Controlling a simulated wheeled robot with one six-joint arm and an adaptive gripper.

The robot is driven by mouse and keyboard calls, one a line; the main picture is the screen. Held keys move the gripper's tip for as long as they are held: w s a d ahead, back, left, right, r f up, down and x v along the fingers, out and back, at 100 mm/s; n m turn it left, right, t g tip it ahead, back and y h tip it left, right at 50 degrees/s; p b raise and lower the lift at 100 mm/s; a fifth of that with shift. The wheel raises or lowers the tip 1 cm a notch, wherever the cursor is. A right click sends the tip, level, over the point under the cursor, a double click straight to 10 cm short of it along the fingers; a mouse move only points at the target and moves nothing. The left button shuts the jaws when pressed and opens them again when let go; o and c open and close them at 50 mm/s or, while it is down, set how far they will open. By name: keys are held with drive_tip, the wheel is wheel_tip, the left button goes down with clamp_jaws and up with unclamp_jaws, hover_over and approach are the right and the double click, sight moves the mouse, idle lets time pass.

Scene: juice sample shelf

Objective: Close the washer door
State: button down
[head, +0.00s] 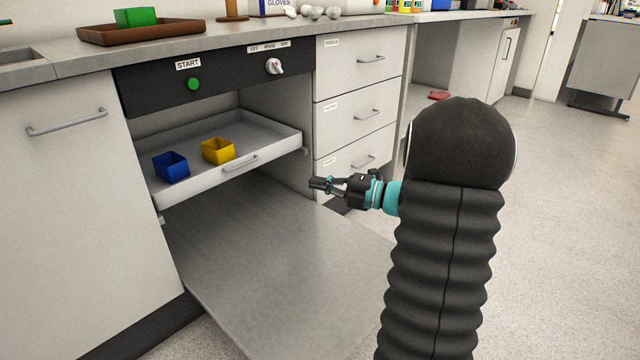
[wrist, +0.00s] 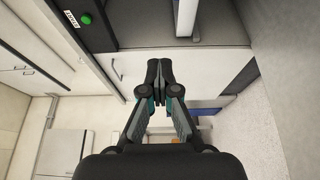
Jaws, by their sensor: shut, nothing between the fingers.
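The washer door (head: 280,265) is a flat grey panel, folded down and open, sloping out from the bottom of the washer opening toward the floor. Above it, the white rack (head: 235,166) sits in the opening, its front about level with the cabinet front. A blue cup (head: 171,167) and a yellow cup (head: 218,151) stand in the rack. My gripper (head: 318,184) is shut and empty. It appears in front of the drawers, above the door's right side, apart from the door. In the wrist view its fingertips (wrist: 166,66) are together with nothing between them.
A black panel above the opening carries a green START button (head: 193,84) and a mode knob (head: 274,66). Drawers (head: 361,92) stand right of the opening, a cabinet (head: 70,180) left. Floor to the right is clear.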

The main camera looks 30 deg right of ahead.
drive_tip(key=c, duration=1.5)
unclamp_jaws()
drive_tip(key=shift+o, duration=0.2)
drive_tip(key=v, duration=1.2)
drive_tip(key=shift+d, duration=0.1)
